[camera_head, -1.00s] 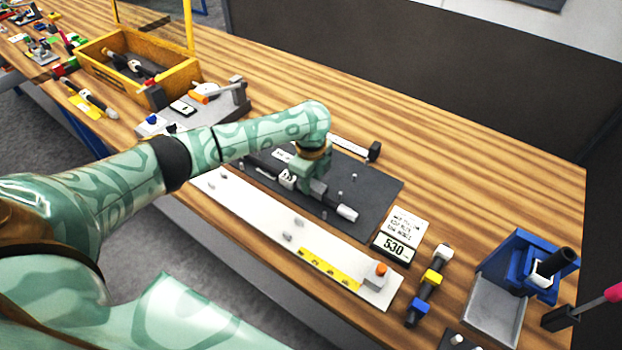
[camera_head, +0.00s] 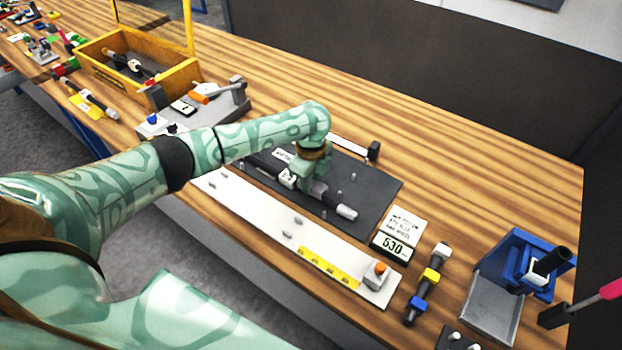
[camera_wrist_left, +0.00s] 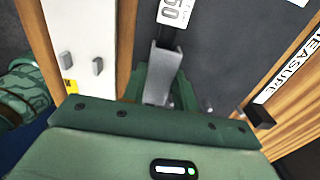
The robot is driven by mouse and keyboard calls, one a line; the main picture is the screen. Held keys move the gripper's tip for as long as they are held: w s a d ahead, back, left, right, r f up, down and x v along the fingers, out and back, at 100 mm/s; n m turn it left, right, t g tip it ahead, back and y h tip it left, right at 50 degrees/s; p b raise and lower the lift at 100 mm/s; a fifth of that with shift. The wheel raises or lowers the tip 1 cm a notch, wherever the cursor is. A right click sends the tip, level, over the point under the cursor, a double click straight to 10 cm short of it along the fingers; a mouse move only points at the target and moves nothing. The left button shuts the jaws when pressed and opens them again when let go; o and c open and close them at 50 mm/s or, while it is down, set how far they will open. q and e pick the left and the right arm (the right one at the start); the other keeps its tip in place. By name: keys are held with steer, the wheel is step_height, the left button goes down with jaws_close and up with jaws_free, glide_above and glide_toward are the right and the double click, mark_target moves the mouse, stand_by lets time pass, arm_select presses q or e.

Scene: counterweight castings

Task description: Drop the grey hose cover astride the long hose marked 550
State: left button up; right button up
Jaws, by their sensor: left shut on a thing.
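The long dark hose lies on the dark mat in the head view, with a pale end (camera_head: 346,212). A white tag (camera_wrist_left: 172,12) ending in "50" shows in the left wrist view; its first digit is cut off. The grey hose cover (camera_wrist_left: 163,70) is a channel-shaped piece between my left fingers, in line with the tag. My left gripper (camera_head: 309,188) is shut on it, low over the hose. The gripper hides the contact, so I cannot tell whether the cover touches the hose. My right gripper is out of view.
The dark mat (camera_head: 375,190) has small upright pegs. A white board (camera_head: 260,218) with a yellow scale lies in front. A number display (camera_head: 391,247), a banded rod (camera_head: 428,280) and a blue stand (camera_head: 510,262) are to the right. A yellow crate (camera_head: 185,76) stands at back left.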

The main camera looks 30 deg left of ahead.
arm_select(q)
steer(key=shift+f+b, duration=0.35)
steer(key=shift+f, duration=0.95)
stand_by(0.4)
steer(key=o, duration=0.8)
steer(key=shift+r, duration=0.15)
step_height(320, 180, up, 7)
steer(key=p, duration=0.8)
steer(key=shift+s+f, duration=0.1)
steer(key=shift+f, duration=0.1)
